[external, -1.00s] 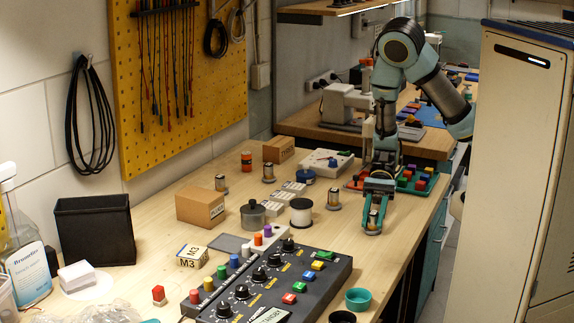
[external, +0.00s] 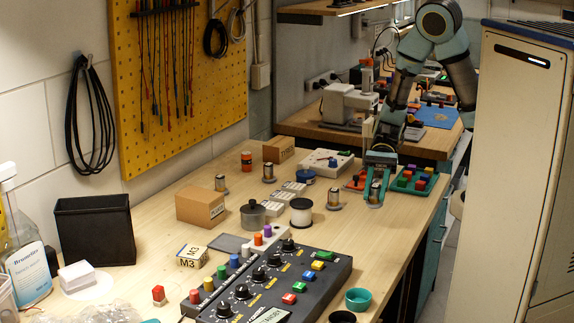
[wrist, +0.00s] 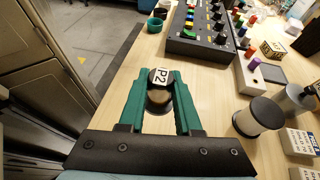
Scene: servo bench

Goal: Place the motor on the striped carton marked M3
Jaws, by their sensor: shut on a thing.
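My gripper (external: 376,192) is over the right part of the bench. It also shows in the wrist view (wrist: 158,84), with green fingers shut on a small cylindrical motor (wrist: 159,94) with a dark body and a white label reading P2. Its height above the bench is hard to tell. The carton marked M3 (external: 192,257), a small pale box with yellow and dark markings, sits at the front left of the bench, well away from my gripper. It also shows in the wrist view (wrist: 272,49) at the upper right. Its top looks clear.
A white spool (external: 301,212), a grey jar (external: 253,215), a brown box (external: 200,207) and several other silver cylinders (external: 334,199) stand nearby. A tray of coloured blocks (external: 413,180) is right of my gripper.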

